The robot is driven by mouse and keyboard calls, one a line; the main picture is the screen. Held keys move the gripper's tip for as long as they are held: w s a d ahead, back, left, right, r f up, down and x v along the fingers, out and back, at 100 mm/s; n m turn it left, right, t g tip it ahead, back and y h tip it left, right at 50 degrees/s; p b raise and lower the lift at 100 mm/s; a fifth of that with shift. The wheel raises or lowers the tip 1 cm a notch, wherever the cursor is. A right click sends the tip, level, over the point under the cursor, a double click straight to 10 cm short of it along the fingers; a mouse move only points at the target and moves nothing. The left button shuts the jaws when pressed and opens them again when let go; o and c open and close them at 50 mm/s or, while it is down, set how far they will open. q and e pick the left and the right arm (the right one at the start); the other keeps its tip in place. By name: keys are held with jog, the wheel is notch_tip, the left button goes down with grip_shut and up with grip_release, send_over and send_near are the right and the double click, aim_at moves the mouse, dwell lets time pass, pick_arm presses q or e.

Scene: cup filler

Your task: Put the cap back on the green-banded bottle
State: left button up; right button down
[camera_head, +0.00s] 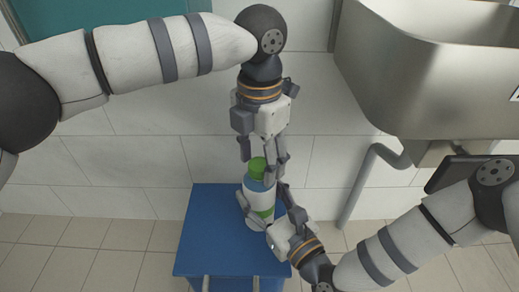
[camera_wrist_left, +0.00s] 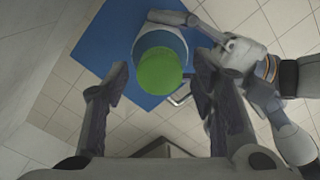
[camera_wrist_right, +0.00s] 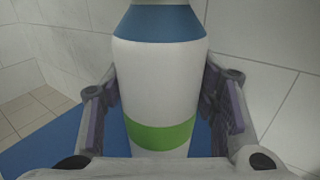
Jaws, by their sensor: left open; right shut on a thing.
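The white bottle (camera_head: 257,198) has a blue shoulder and a green band; it stands upright on the blue stand. The green cap (camera_head: 257,166) sits on top of it; I cannot tell whether it is fully seated. My left gripper (camera_head: 264,160) points down from above, open, with its fingers around or just above the cap. In the left wrist view the cap (camera_wrist_left: 160,72) shows between the open fingers (camera_wrist_left: 160,85), apart from both. My right gripper (camera_wrist_right: 160,95) is shut on the bottle's body, one finger on each side, above the green band (camera_wrist_right: 161,136).
The blue stand (camera_head: 205,245) has bare top to the left of the bottle. A metal sink (camera_head: 430,100) with a drain pipe (camera_head: 362,185) is at the right. A tiled wall (camera_head: 140,160) is behind the stand.

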pick_arm(q)
jog(key=shift+c, duration=0.3)
grip_shut()
jog(key=shift+o, duration=0.8)
grip_release()
jog(key=shift+r, duration=0.1)
notch_tip(320, 180, up, 12)
pick_arm(e)
jog(key=c, duration=0.6)
grip_release()
jog(key=shift+o, duration=0.2)
